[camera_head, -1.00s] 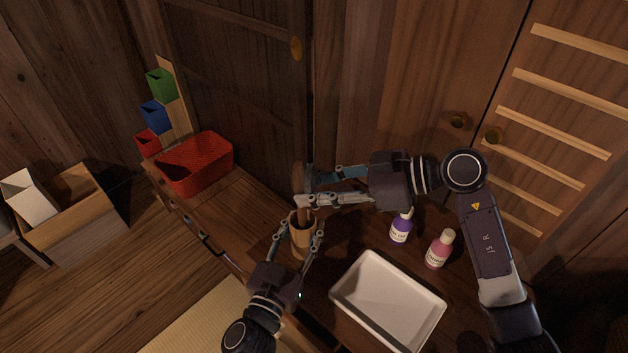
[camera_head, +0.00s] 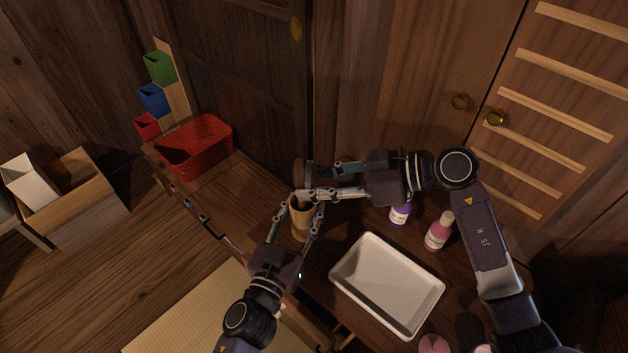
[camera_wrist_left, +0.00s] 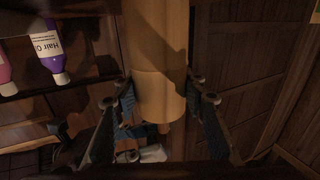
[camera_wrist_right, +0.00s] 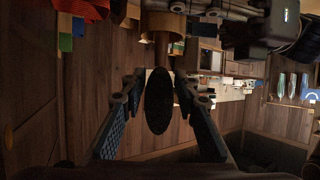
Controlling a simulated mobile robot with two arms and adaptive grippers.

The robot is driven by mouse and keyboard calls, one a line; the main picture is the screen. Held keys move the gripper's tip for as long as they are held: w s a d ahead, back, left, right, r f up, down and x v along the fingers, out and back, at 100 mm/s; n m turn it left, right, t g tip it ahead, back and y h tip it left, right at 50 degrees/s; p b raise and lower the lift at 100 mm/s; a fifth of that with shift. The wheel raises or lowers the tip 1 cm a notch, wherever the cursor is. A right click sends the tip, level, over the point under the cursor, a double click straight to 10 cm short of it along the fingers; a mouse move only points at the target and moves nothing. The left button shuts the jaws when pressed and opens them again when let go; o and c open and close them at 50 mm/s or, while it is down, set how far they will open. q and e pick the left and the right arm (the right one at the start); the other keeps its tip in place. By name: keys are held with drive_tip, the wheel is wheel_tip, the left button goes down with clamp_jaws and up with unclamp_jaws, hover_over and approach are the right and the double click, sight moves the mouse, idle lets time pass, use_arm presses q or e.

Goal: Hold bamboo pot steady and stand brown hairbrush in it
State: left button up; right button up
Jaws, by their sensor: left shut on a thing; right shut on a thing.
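The bamboo pot (camera_head: 300,226) stands upright near the front edge of the dark wooden top; it also fills the upper middle of the left wrist view (camera_wrist_left: 158,95). My left gripper (camera_head: 299,220) is shut around its sides. The brown hairbrush (camera_head: 299,175) is upright above the pot, with its dark oval head showing in the right wrist view (camera_wrist_right: 159,101). My right gripper (camera_head: 306,183) reaches in from the right and is shut on the hairbrush, its fingers close over the pot's mouth.
A purple bottle (camera_head: 400,213) and a pink bottle (camera_head: 439,232) stand right of the pot, below my right arm. A white tray (camera_head: 347,283) lies in front of them. A red bin (camera_head: 215,135) is at the back left. Cabinet doors rise behind.

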drive_tip(key=o, duration=1.2)
drive_tip(key=shift+o, duration=0.2)
drive_tip(key=v, duration=0.7)
drive_tip(key=shift+d, duration=0.25)
drive_tip(key=shift+s+r, duration=0.1)
use_arm(q)
drive_tip(key=o, duration=1.2)
drive_tip(key=shift+o, duration=0.2)
